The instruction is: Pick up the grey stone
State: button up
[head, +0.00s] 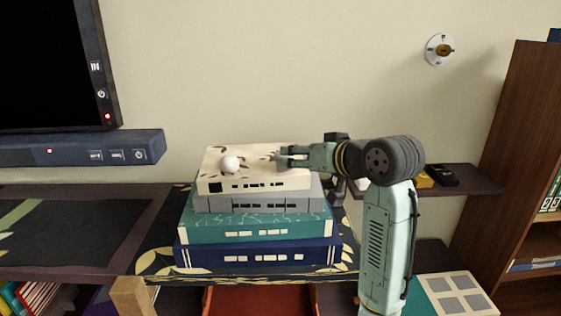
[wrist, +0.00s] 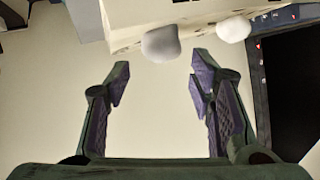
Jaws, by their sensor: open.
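The grey stone (wrist: 161,43), a rounded pale grey lump, shows in the wrist view just beyond and between my fingertips. A whiter rounded stone (wrist: 233,27) lies to its right there. In the head view the white stone (head: 230,164) sits on the cream top book (head: 214,184) of a stack, left of my gripper (head: 283,157). I cannot make out the grey stone in the head view; my gripper seems to hide it. My gripper is open, with empty space between its fingers (wrist: 160,70), at the right side of the stack's top.
The stack also has a grey book (head: 215,204), a teal book (head: 205,229) and a blue book (head: 205,257), on a dark patterned shelf mat (head: 155,262). A screen (head: 45,70) and a soundbar (head: 60,150) are at left. A small dark shelf (head: 470,183) is at right.

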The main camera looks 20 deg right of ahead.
aim_at(277, 156)
jog(key=shift+p+x, duration=0.4)
jog(key=shift+x, duration=2.65)
jog(key=shift+a, duration=0.1)
jog(key=shift+c, duration=0.5)
jog(key=c, duration=1)
